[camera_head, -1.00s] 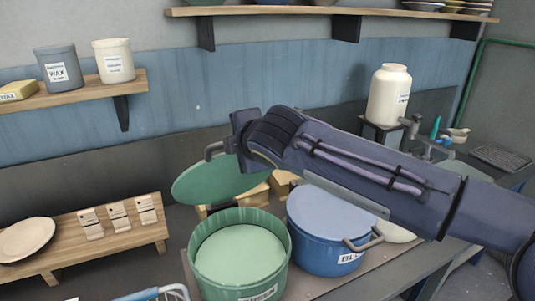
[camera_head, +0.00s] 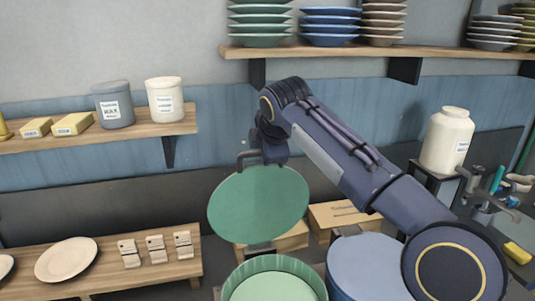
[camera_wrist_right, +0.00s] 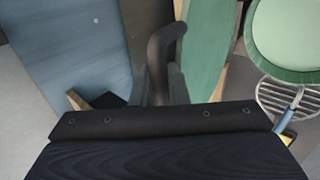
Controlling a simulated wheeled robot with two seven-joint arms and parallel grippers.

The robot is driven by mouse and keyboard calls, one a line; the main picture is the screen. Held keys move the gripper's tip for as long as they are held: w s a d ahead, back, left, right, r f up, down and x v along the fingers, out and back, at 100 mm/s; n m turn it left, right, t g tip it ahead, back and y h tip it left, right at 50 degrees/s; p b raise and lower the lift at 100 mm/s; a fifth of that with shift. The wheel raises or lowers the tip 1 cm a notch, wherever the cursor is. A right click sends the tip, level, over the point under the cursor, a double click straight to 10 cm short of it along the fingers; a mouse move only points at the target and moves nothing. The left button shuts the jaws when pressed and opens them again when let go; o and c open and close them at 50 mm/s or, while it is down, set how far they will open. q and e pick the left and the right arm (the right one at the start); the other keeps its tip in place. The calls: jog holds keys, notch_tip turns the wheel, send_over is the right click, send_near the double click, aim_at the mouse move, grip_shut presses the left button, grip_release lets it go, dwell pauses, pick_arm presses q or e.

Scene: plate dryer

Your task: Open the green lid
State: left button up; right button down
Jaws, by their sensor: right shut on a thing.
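The round green lid (camera_head: 258,205) stands steeply tilted behind the open green pot (camera_head: 272,287), its flat face turned toward the head camera. My right gripper (camera_head: 265,150) is at the lid's upper edge, shut on the dark lid handle (camera_head: 246,158). In the right wrist view, the dark handle (camera_wrist_right: 163,45) stands between the fingers (camera_wrist_right: 162,82). The lid (camera_wrist_right: 205,45) shows edge-on just right of them, and the pot (camera_wrist_right: 295,35) is apart at upper right. The pot's lower part is cut off in the head view. My left gripper is not in view.
A blue pot with a blue lid (camera_head: 362,262) stands right of the green pot, partly behind my right arm. Wooden boxes (camera_head: 340,217) lie behind. A low wooden rack (camera_head: 150,270) with a plate is at left. Shelves with plates (camera_head: 330,27) and jars hang above.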

jog(key=shift+w+f, duration=0.15)
jog(key=shift+f, duration=0.45)
jog(key=c, duration=1.5)
grip_release()
jog(key=shift+o, duration=0.2)
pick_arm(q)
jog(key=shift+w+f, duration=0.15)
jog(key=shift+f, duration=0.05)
pick_arm(e)
jog(key=v, duration=0.9)
jog(key=shift+w+a+r, duration=0.15)
jog(key=shift+w+r, duration=0.15)
jog(key=shift+w, duration=0.05)
